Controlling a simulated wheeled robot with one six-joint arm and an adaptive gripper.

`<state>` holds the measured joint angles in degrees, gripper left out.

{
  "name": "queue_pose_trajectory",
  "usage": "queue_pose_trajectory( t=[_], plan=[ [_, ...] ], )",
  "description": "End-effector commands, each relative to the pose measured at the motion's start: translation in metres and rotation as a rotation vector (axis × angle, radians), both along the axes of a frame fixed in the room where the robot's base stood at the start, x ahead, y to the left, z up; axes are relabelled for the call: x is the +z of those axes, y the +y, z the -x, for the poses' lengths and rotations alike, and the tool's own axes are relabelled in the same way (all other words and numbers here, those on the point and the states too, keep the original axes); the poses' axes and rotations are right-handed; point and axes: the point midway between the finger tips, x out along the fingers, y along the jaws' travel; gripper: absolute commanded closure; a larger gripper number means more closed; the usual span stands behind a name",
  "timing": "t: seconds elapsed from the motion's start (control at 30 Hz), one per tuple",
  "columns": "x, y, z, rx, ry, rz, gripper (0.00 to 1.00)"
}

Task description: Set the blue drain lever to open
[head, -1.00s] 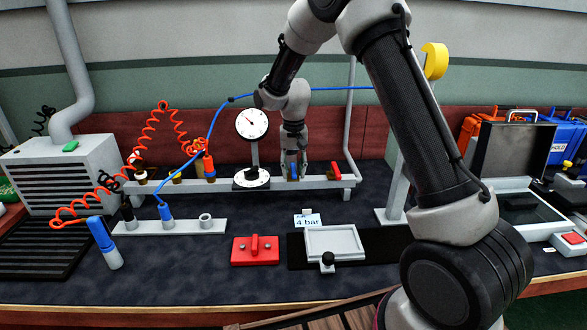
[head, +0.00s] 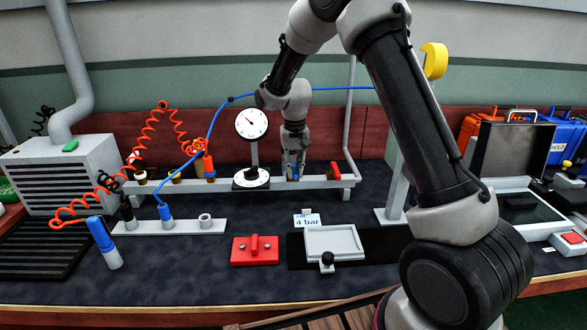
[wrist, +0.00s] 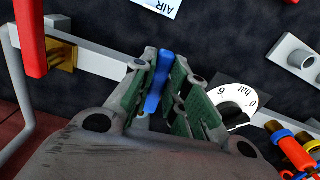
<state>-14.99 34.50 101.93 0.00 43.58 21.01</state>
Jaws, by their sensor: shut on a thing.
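The blue drain lever (wrist: 159,82) stands between the green-padded fingers of my gripper (wrist: 165,65) in the wrist view. My gripper is shut on it. In the head view my gripper (head: 294,175) reaches down to the grey rail, and only a little blue of the lever (head: 293,171) shows between the fingers. The fingers hide the lever's base, and I cannot tell its exact setting.
A red lever (head: 335,170) stands on the rail (head: 318,184) right of my gripper, and a pressure gauge (head: 252,123) stands to its left. A blue hose (head: 215,125) runs behind. A white-framed tray (head: 333,242) and a red block (head: 255,257) lie in front.

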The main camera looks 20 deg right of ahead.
Motion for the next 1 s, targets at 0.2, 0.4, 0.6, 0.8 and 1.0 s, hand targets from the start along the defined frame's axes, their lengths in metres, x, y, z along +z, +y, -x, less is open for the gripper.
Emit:
queue_pose_trajectory(
  t=[0.2,0.4,0.6,0.8,1.0],
  plan=[
    [0.0,-0.008,0.0,0.159,0.0,0.0,1.0],
    [0.0,-0.016,-0.001,0.347,-0.001,0.0,1.0],
    [0.0,-0.023,-0.004,0.529,-0.001,0.0,1.0],
    [0.001,-0.029,-0.007,0.682,-0.001,0.0,1.0],
    [0.001,-0.032,-0.01,0.789,-0.002,0.001,1.0]
  ],
)
